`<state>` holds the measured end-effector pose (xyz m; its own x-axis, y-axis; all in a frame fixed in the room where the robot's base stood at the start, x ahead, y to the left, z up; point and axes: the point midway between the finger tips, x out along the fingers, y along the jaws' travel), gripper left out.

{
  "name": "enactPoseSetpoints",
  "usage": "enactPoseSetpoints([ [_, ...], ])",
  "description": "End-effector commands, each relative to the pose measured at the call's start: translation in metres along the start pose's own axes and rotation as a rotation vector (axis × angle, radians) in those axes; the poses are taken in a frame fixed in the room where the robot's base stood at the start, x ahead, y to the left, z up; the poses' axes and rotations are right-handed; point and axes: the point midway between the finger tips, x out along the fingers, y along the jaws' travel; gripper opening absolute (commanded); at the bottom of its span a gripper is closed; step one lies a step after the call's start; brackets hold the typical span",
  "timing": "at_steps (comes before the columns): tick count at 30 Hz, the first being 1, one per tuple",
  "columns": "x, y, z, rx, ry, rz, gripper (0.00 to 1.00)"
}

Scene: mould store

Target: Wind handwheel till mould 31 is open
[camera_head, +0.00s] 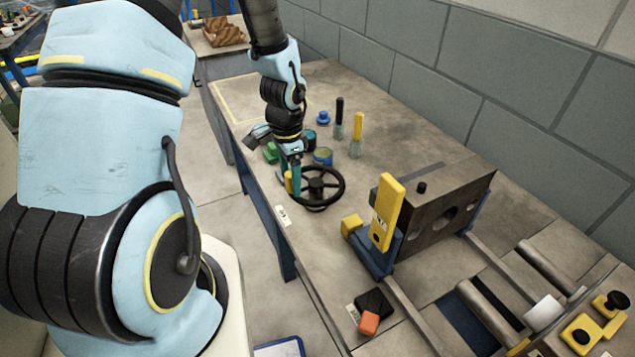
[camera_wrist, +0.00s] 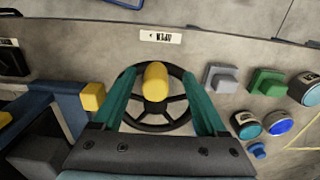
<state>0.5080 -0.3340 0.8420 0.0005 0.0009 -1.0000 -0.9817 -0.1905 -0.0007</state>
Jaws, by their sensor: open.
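The black spoked handwheel (camera_head: 335,190) lies near the table's front edge, left of the mould block. Its yellow knob (camera_head: 288,182) is at the rim, beside my gripper (camera_head: 291,182). In the wrist view the yellow knob (camera_wrist: 155,82) shows between the two green fingers of my gripper (camera_wrist: 157,88), with a gap on each side. My gripper is open and reaches down over the handwheel (camera_wrist: 160,122). The dark metal mould block (camera_head: 445,205) stands on rails with a yellow latch bar (camera_head: 386,212) at its front. Its number is not readable.
A black and orange item (camera_head: 371,312) lies at the front edge. A label reading OPEN (camera_wrist: 161,36) is by the wheel.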

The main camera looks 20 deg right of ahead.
Motion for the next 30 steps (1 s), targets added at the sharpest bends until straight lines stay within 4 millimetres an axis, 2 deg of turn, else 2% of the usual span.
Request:
enactPoseSetpoints([
  [24, -0.079, 0.0, 0.0, -0.001, 0.001, -0.001, 0.75],
  [30, -0.09, 0.0, 0.0, -0.001, 0.0, 0.0, 0.75],
])
